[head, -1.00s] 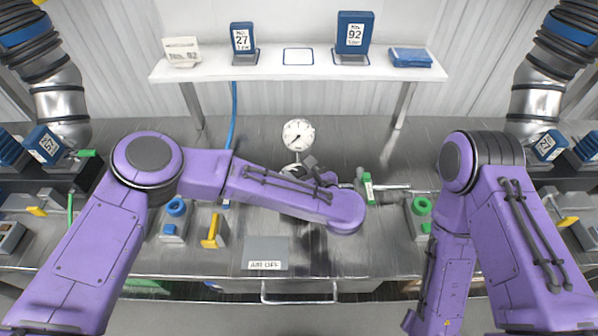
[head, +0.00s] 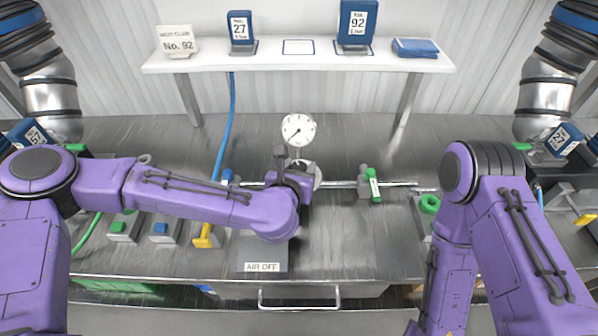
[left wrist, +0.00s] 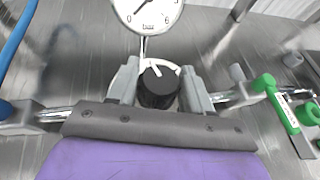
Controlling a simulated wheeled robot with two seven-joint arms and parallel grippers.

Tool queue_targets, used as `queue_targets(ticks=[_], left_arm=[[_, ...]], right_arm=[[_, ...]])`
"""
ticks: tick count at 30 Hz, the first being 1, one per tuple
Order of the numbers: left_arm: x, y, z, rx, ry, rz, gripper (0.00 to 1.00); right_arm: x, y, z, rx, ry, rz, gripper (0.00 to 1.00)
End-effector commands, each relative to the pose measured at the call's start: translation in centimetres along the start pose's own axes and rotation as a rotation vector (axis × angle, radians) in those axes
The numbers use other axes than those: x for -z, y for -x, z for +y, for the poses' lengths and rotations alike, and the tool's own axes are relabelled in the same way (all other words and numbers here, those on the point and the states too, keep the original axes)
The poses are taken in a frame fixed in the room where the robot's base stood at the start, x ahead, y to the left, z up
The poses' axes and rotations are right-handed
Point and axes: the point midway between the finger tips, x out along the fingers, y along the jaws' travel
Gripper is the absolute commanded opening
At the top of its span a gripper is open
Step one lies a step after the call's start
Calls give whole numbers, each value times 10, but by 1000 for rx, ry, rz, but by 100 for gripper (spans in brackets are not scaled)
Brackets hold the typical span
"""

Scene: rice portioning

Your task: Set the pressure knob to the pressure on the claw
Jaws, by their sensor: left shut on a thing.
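The black pressure knob (left wrist: 158,88) sits in a white ring below the gauge in the left wrist view. My left gripper (left wrist: 159,84) is shut on it, one grey finger on each side. In the head view my left arm and gripper largely hide the knob. The round white gauge (head: 298,129) stands just behind; its needle points to the lower left, and its lower face shows in the left wrist view (left wrist: 147,14). A blue block marked 92 (head: 357,25) stands on the shelf; its small pressure line is too small to read surely. My right gripper is out of view.
A card (head: 177,40) reads "NEXT CLAW No. 92". A blue block marked 27 (head: 240,27) stands on the shelf (head: 270,66). A green-handled valve (head: 373,185) is right of the knob. An "AIR OFF" plate (head: 262,267) lies in front. A yellow handle (head: 204,237) is to the left.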

Motion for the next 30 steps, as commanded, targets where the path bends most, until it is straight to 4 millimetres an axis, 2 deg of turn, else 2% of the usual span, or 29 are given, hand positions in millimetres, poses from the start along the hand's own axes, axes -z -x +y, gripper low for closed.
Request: queue_targets(ticks=[6, 14, 30], left_arm=[[0, -1, 3, 185, -76, -1, 19], [-2, -1, 4, 411, -169, -1, 19], [-6, -1, 3, 845, -354, 0, 19]], right_arm=[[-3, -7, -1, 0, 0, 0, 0], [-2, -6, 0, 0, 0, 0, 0], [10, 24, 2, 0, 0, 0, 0]])
